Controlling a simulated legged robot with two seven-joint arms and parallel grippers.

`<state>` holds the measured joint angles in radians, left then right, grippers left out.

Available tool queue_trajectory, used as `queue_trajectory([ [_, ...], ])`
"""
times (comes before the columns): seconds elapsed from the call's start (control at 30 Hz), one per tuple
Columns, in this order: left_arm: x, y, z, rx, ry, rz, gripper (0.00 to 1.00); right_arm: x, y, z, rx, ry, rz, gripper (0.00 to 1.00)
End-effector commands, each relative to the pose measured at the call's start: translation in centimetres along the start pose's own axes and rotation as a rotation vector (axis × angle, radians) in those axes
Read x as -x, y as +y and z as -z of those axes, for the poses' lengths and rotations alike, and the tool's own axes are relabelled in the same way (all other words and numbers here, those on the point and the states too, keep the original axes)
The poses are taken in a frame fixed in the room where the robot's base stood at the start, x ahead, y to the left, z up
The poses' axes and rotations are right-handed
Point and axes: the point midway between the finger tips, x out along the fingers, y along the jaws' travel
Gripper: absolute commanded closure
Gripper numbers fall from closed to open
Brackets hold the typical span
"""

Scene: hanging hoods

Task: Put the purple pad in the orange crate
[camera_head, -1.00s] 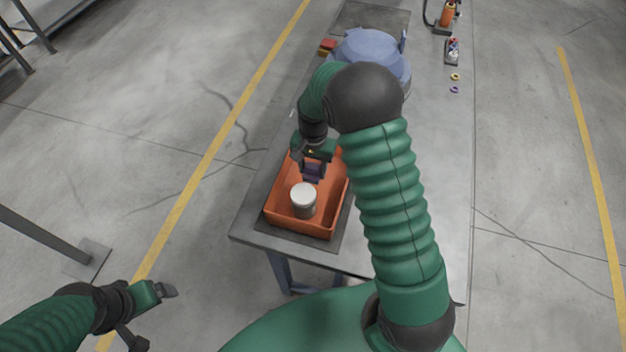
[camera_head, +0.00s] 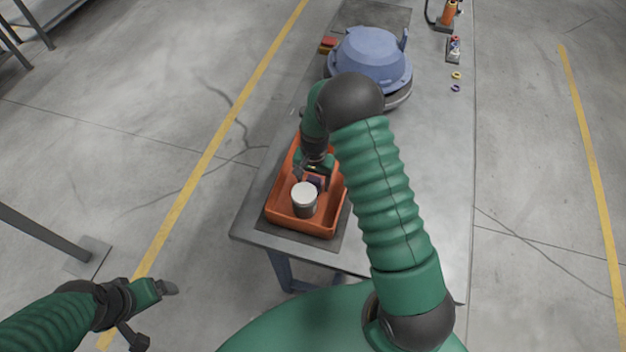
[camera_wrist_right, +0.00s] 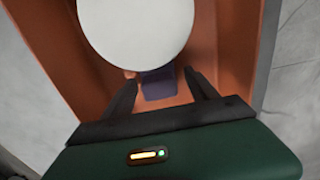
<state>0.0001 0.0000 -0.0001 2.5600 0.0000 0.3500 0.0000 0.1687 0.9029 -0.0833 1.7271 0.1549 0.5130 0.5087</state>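The orange crate (camera_head: 282,215) stands on the near left end of the table. A white-lidded can (camera_head: 304,198) stands in it, and its white top (camera_wrist_right: 138,25) fills the upper part of the right wrist view. The purple pad (camera_head: 317,183) is inside the crate just behind the can. In the right wrist view the pad (camera_wrist_right: 158,84) shows between my right fingertips, partly hidden by the can top. My right gripper (camera_wrist_right: 160,85) is open, with gaps on both sides of the pad, low in the crate. My left gripper (camera_head: 155,312) is open and empty, left of the table.
A blue domed hood (camera_head: 368,58) sits farther back on the table (camera_head: 435,170). Small red blocks (camera_head: 328,45) lie at its left. Two small rings (camera_head: 456,76) and an orange bottle (camera_head: 449,12) are near the right edge. The table's right part is mostly clear.

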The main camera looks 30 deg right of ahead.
Motion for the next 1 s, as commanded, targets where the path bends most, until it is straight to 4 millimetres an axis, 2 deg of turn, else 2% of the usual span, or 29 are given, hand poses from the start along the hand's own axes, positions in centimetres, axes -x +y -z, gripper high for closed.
queue_trajectory([
  [0.27, 0.0, 0.0, 0.0, 0.0, 0.0, 0.0, 0.1, 0.6, -0.1, 0.1, 0.0, 0.002, 0.001, 0.33],
  [0.37, -0.2, 0.0, 0.0, 0.0, 0.0, 0.0, 0.1, 2.2, -0.1, 0.1, 0.0, 0.004, 0.003, 0.33],
  [0.6, -0.7, 0.0, -0.2, 0.0, 0.0, 0.0, 0.1, 8.4, -0.1, 0.1, 0.001, 0.005, 0.004, 0.33],
  [0.7, -0.8, 0.0, -0.2, 0.0, 0.0, 0.0, 0.1, 10.5, -0.1, 0.1, 0.001, 0.003, 0.003, 0.33],
  [0.83, -0.9, 0.0, -0.2, 0.0, 0.0, 0.0, 0.1, 12.0, -0.1, 0.0, 0.004, 0.002, 0.002, 0.33],
  [0.93, -0.8, 0.0, -0.2, 0.0, 0.0, 0.0, 0.1, 13.1, 0.0, -1.9, 0.087, 0.017, 0.016, 0.33],
  [1.0, -0.8, 0.0, -0.2, 0.0, 0.0, 0.0, 0.1, 14.2, 0.3, -4.9, 0.223, 0.047, 0.038, 0.33],
])
